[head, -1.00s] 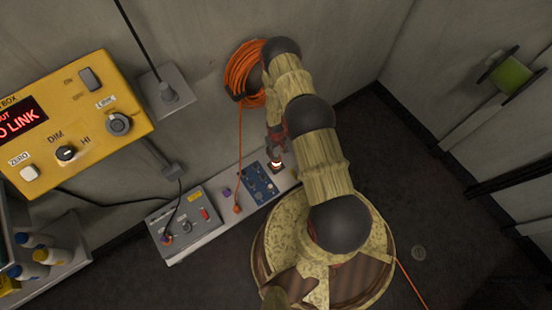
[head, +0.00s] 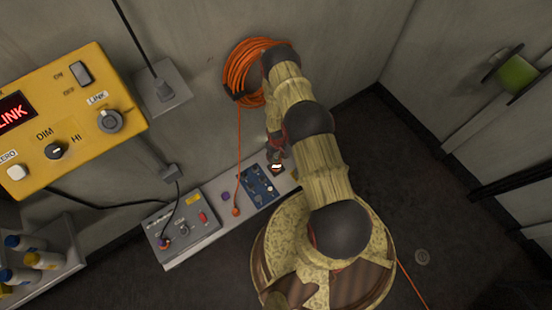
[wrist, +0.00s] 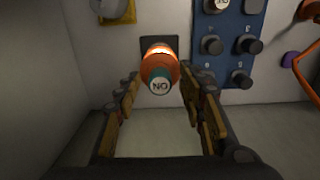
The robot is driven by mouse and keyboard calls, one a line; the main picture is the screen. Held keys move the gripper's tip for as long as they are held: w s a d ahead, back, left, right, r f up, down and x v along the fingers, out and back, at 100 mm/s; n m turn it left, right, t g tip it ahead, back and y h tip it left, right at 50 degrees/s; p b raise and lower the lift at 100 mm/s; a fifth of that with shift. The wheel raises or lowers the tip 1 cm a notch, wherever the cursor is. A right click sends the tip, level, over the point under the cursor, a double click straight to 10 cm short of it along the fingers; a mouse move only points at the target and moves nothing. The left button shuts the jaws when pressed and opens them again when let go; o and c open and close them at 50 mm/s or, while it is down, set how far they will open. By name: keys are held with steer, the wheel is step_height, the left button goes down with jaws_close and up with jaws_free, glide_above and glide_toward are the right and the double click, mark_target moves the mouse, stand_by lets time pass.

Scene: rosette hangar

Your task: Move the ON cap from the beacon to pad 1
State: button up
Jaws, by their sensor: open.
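In the wrist view the ON cap (wrist: 160,86) is a teal round face with upside-down white letters. It sits on the front of the orange, glowing beacon (wrist: 160,58), which stands out from a dark square plate. My gripper (wrist: 158,92) is open, with one finger on each side of the cap; I cannot tell whether either touches it. In the head view the beacon (head: 277,168) glows just below my gripper (head: 274,156), whose fingers are small and partly hidden there. A blue panel (wrist: 228,62) with several dark knobs is beside the beacon. I cannot make out which spot is pad 1.
A yellow control box (head: 75,120), a grey switch box (head: 183,225) and bottles (head: 35,260) are at left in the head view.

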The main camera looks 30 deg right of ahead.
mark_target(276, 157)
steer(key=shift+c, duration=0.9)
steer(key=c, duration=0.7)
jaws_close()
steer(key=shift+r, duration=0.1)
steer(key=shift+r+p, duration=2.25)
steer(key=shift+r, duration=0.65)
steer(key=shift+a, duration=0.15)
